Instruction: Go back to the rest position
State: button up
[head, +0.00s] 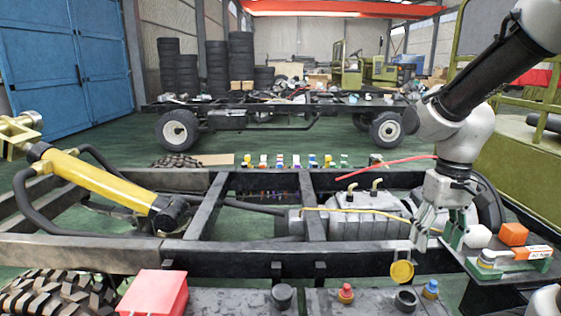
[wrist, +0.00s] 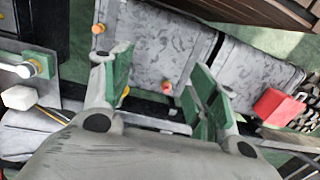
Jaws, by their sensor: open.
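My gripper (head: 435,240) hangs below my arm at the right side of the head view, over the near chassis frame (head: 240,258). Its green-padded fingers are apart, with nothing held between them. The wrist view shows the same open gripper (wrist: 162,75) above grey boxes (wrist: 160,45). No other object belongs to the task.
A red box (head: 155,293) is at front left. A yellow cylinder (head: 95,182) spans the frame's left. A grey tank (head: 350,222) sits inside the frame.

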jog(key=s+d+r+t, duration=0.3)
jog(key=s+r+t, duration=0.2)
jog(key=s+r, duration=0.2)
notch_tip(320, 180, up, 3)
jog(key=shift+s+d+f, duration=0.2)
jog(key=shift+s+d, duration=0.15)
jog(key=shift+d, duration=0.05)
jog(key=shift+c, duration=0.3)
